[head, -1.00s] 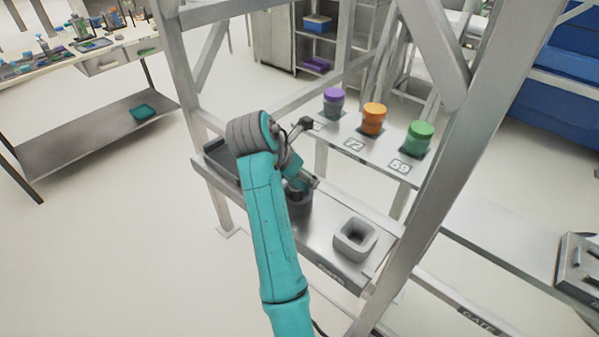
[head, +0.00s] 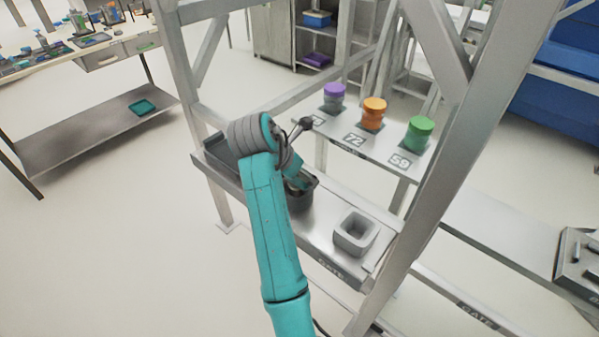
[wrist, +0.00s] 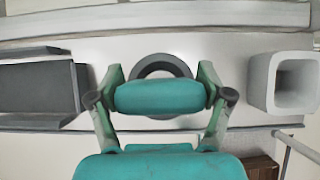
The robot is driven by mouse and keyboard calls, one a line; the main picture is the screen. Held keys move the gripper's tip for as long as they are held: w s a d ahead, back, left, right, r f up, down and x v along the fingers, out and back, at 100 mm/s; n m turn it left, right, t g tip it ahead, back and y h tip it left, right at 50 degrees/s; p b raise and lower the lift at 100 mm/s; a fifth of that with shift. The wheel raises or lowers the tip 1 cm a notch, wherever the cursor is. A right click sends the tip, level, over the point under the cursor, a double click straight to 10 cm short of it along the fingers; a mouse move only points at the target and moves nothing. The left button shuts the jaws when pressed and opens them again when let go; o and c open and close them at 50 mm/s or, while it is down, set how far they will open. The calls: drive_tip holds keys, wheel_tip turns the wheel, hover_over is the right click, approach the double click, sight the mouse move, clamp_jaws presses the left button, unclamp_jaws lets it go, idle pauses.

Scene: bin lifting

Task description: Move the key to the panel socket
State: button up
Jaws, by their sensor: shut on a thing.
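My gripper (head: 300,184) is low over the metal bench in the head view, with a dark grey round cup (head: 299,204) directly under it. In the wrist view, my gripper's fingers (wrist: 161,76) stand either side of the cup's dark ring-shaped rim (wrist: 163,60); the teal palm hides much of it. The fingers are shut on the cup; their contact is partly hidden. A pale grey square hollow block (head: 355,232) sits to the right on the bench and also shows in the wrist view (wrist: 284,82). I cannot identify a key or a panel socket by those names.
A dark tray (head: 222,158) lies left of the cup. A raised shelf behind holds purple (head: 334,91), orange (head: 373,112) and green (head: 419,132) lidded jars. Frame posts (head: 445,165) stand close on the right. Bench between cup and block is clear.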

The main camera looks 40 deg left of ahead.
drive_tip(key=o, duration=1.7)
drive_tip(key=shift+r, duration=4.5)
